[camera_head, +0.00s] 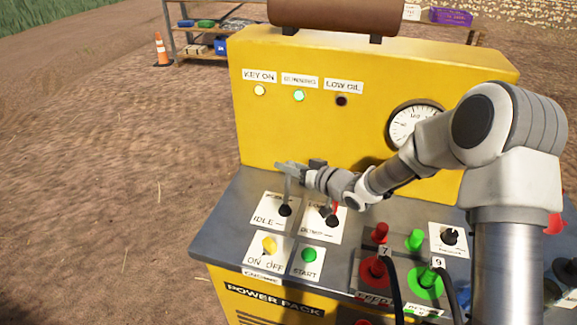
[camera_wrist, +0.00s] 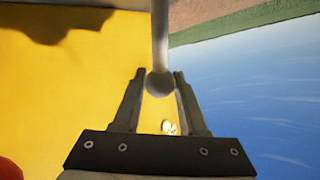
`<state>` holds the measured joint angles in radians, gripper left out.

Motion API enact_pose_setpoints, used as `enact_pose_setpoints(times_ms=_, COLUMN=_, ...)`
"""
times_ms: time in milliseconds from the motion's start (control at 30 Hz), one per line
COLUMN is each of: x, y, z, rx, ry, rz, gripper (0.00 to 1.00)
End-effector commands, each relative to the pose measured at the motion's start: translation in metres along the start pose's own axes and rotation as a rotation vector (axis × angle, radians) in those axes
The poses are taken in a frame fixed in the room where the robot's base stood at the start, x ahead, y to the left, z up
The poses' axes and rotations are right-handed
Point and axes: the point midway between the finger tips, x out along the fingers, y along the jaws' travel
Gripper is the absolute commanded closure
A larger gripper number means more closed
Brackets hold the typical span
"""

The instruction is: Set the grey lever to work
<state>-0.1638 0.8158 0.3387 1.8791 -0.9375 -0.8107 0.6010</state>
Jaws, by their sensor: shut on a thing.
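The grey lever (camera_head: 287,190) rises from a black pivot on a white plate marked IDLE, on the left of the yellow machine's grey panel. It stands close to upright. My gripper (camera_head: 288,167) is at the lever's top and shut on it. In the wrist view the lever's rod (camera_wrist: 160,35) comes down from the top edge, and its round end sits between the two fingers of my gripper (camera_wrist: 159,76). The word at the plate's other end is too small to read.
A red-handled lever (camera_head: 334,210) stands close to the right. A yellow knob (camera_head: 269,245) and green START button (camera_head: 309,255) are in front. KEY ON and the middle lamp (camera_head: 299,96) glow; LOW OIL (camera_head: 342,101) is dark. Cables and plugs lie right.

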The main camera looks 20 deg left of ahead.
Motion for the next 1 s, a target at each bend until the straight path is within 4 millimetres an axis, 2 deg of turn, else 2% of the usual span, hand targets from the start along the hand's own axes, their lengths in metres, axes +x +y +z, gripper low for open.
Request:
enact_pose_setpoints(times_ms=267, x=0.000, y=0.003, z=-0.001, rx=-0.002, ry=0.001, rz=0.005, gripper=1.00)
enact_pose_setpoints(times_ms=300, x=0.000, y=0.003, z=-0.001, rx=-0.002, ry=0.001, rz=0.005, gripper=0.53)
enact_pose_setpoints(times_ms=433, x=0.000, y=0.002, z=0.000, rx=-0.001, ry=0.001, rz=0.005, gripper=0.30)
enact_pose_setpoints(times_ms=767, x=-0.002, y=0.001, z=-0.001, rx=-0.001, ry=0.001, rz=0.003, gripper=0.29)
enact_pose_setpoints(times_ms=867, x=-0.010, y=0.002, z=-0.002, rx=-0.002, ry=0.002, rz=0.004, gripper=0.29)
enact_pose_setpoints(times_ms=1000, x=-0.034, y=0.002, z=-0.002, rx=-0.001, ry=0.002, rz=0.006, gripper=0.29)
